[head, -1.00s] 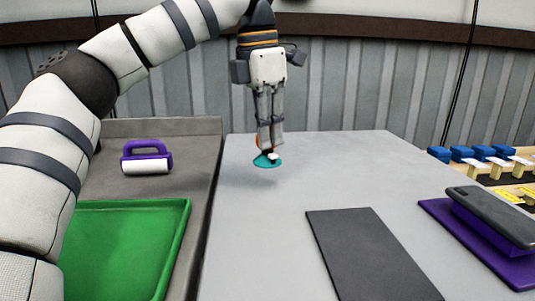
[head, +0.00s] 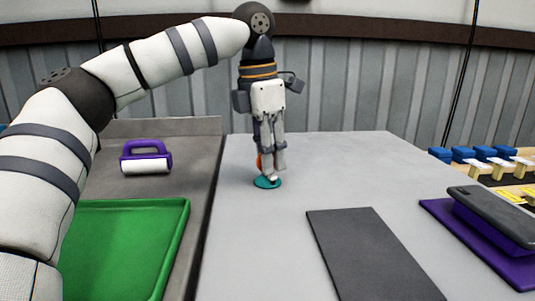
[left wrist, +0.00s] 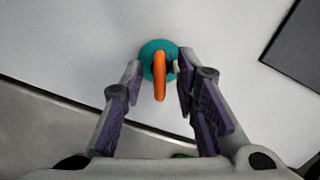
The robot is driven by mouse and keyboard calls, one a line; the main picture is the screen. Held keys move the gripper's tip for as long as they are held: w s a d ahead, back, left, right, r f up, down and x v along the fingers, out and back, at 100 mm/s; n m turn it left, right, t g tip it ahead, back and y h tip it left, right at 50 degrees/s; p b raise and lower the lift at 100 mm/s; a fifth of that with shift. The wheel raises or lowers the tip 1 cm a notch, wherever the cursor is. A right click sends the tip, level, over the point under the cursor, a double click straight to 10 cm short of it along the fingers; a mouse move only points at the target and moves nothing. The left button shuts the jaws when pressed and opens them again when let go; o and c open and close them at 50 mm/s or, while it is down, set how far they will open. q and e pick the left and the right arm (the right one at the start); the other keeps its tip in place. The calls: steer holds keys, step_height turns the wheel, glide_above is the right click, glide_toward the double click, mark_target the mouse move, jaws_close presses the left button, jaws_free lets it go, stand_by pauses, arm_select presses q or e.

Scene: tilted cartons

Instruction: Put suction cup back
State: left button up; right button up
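The suction cup has a flat teal disc (head: 267,183) and an upright orange handle (left wrist: 160,75). It sits on the light grey table (head: 310,165), left of its middle. My left gripper (head: 272,176) points straight down over it. In the left wrist view the two fingers (left wrist: 158,72) are apart, one on each side of the orange handle, with gaps between them and it. In the head view the fingers hide most of the handle. My right gripper is in neither view.
A dark grey mat (head: 370,255) lies on the table. A phone on a purple stand (head: 500,262) is at the right, with a rack of blue and yellow parts (head: 480,158) behind. A green tray (head: 125,240) and a purple-handled roller (head: 147,158) lie on the left surface.

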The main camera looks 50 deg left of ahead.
arm_select(q)
steer(key=shift+r, duration=0.1)
step_height(320, 180, up, 12)
steer(key=s+p, duration=0.1)
steer(key=p, duration=0.1)
steer(key=shift+s+a+p, duration=0.15)
steer(key=shift+s+p, duration=0.05)
steer(key=shift+p, duration=0.2)
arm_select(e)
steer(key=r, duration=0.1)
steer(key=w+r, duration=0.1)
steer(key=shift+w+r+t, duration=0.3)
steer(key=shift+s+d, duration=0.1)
